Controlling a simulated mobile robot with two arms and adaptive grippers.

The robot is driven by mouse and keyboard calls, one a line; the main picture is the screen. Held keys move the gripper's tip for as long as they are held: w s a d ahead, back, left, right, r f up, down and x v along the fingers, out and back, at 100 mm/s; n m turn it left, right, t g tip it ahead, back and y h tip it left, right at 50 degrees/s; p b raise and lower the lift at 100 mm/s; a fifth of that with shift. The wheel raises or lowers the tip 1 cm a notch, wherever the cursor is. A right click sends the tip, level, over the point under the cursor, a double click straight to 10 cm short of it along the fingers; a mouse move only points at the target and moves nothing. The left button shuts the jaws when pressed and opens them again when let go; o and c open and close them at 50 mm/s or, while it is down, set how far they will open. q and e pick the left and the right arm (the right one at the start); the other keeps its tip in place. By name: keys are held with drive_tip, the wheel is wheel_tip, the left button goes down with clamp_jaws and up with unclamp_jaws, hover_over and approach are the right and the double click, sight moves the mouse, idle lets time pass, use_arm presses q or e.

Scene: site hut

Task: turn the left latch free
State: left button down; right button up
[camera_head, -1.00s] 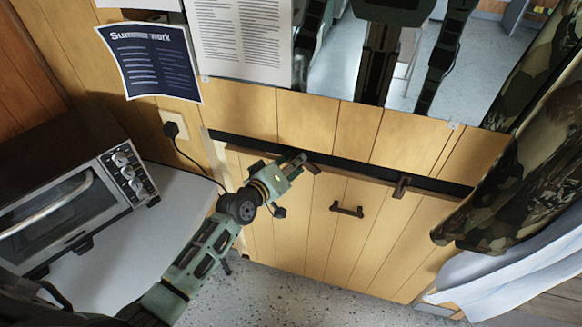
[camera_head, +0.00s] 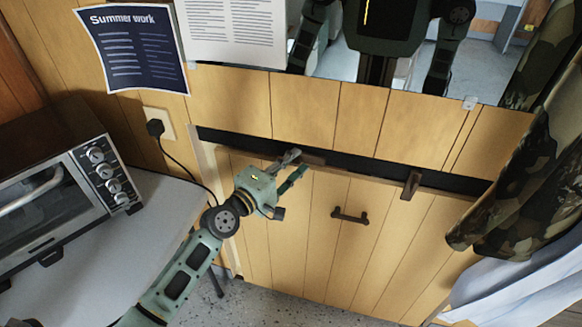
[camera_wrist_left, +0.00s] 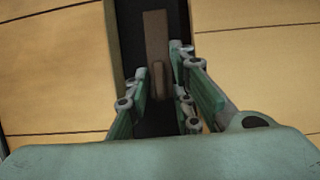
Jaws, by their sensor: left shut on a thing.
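The left latch (camera_head: 313,159) is a small brown bar at the top edge of the folded wooden panel (camera_head: 330,255). It lies along the dark slot, roughly in line with it. In the left wrist view the latch (camera_wrist_left: 156,38) runs lengthwise over the dark strip, with a raised grip between my fingers. My left gripper (camera_head: 293,166) is shut on the latch's near end; its fingers (camera_wrist_left: 161,68) flank the grip. The right latch (camera_head: 411,185) stands across the slot and overlaps the panel edge. My right gripper is out of view.
A brown handle (camera_head: 350,215) sits mid-panel. A toaster oven (camera_head: 60,195) stands on a white counter (camera_head: 165,215) at left, near a plug and cord (camera_head: 157,128). A mirror (camera_head: 335,55) is above. A camouflage curtain (camera_head: 535,150) hangs at right.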

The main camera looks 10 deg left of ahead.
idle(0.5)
use_arm(q)
drive_tip(key=c, duration=1.9)
unclamp_jaws()
drive_tip(key=shift+o, duration=0.2)
drive_tip(key=shift+s, duration=0.1)
drive_tip(key=v, duration=1.2)
drive_tip(key=shift+f, duration=0.1)
